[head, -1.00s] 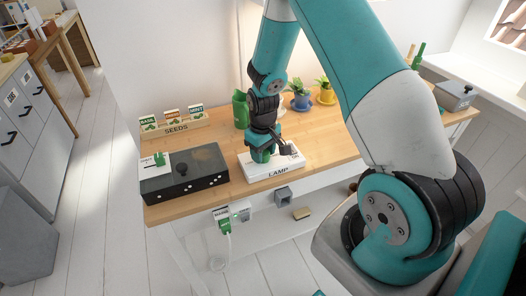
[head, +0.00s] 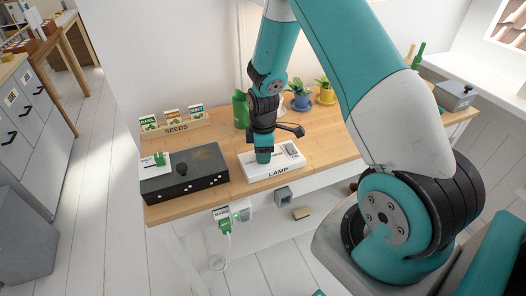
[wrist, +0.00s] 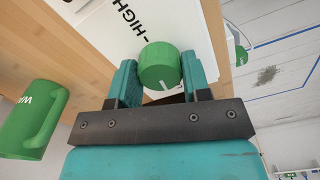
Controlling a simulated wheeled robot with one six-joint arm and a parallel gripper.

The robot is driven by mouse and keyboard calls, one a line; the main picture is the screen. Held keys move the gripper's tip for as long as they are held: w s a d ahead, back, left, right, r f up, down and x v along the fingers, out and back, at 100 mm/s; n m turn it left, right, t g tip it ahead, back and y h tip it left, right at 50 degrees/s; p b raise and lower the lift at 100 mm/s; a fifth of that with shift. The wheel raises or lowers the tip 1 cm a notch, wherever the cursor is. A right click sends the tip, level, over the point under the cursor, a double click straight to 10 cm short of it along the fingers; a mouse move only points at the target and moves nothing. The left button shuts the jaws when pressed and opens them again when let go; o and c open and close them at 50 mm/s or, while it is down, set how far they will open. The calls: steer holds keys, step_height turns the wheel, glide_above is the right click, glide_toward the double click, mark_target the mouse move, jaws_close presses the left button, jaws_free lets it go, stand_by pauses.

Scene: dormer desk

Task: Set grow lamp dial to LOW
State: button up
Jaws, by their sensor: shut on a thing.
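The white grow lamp box (head: 259,178), marked LAMP on its front, sits on the wooden desk. My gripper (head: 263,160) points down onto its top and hides the dial in the head view. In the wrist view the round green dial (wrist: 158,65) sits between the two teal fingers of my gripper (wrist: 159,73), which is shut on it. A small white mark shows on the dial's edge toward my palm. The word HIGH (wrist: 127,18) is printed on the white top beside the dial. A LOW mark is not visible.
A black box (head: 205,180) with a knob stands left of the lamp box. A green mug-like can (wrist: 30,120) is close by in the wrist view. A seed rack (head: 175,130) and potted plants (head: 301,101) stand behind.

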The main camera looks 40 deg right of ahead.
steer(key=shift+n, duration=0.6)
steer(key=shift+d, duration=0.1)
steer(key=o, duration=0.9)
steer(key=shift+r, duration=0.1)
step_height(320, 180, up, 17)
steer(key=shift+r+b, duration=0.15)
steer(key=shift+b, duration=0.2)
